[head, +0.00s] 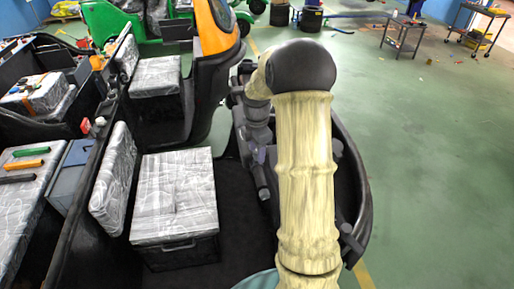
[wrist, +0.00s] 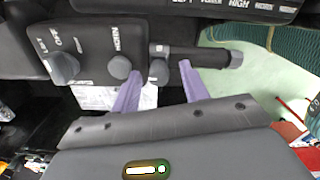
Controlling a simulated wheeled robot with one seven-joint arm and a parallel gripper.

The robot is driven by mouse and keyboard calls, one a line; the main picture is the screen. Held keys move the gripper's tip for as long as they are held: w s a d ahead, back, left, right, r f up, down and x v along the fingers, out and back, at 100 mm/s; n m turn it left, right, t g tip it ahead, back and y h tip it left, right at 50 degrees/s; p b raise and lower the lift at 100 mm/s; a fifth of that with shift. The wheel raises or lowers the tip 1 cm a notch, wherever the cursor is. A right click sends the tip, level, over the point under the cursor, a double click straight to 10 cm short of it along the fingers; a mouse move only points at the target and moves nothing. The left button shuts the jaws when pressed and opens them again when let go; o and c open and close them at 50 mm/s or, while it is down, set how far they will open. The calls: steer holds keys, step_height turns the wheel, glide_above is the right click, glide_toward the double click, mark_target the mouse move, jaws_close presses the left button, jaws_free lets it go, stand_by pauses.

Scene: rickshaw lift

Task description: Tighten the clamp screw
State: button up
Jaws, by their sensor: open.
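My gripper (wrist: 160,82) is open in the wrist view, its two purple fingers apart with nothing held between them. A small grey knob (wrist: 158,71), which may be the clamp screw, sits under a dark bar (wrist: 195,52), between and just beyond the fingertips. The bar has a grey ribbed end (wrist: 236,59) at its right, beyond the right finger. I cannot tell for sure which part is the clamp screw. In the head view my gripper (head: 258,156) is small, low at the rickshaw's dashboard, and the screw cannot be made out.
A black switch box (wrist: 85,52) with a selector knob (wrist: 64,69) and a round horn knob (wrist: 119,67) lies close left of the bar. A labelled panel (wrist: 190,8) runs above. Plastic-wrapped seats (head: 174,195) fill the rickshaw's left; green floor (head: 430,150) is clear on the right.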

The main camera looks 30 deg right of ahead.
jaws_close()
steer(key=shift+w, duration=0.1)
steer(key=shift+m, duration=0.6)
steer(key=m, duration=0.3)
steer(key=shift+m, duration=0.3)
steer(key=m, duration=0.4)
steer(key=shift+m, duration=0.3)
steer(key=m, duration=0.8)
steer(key=shift+m, duration=0.4)
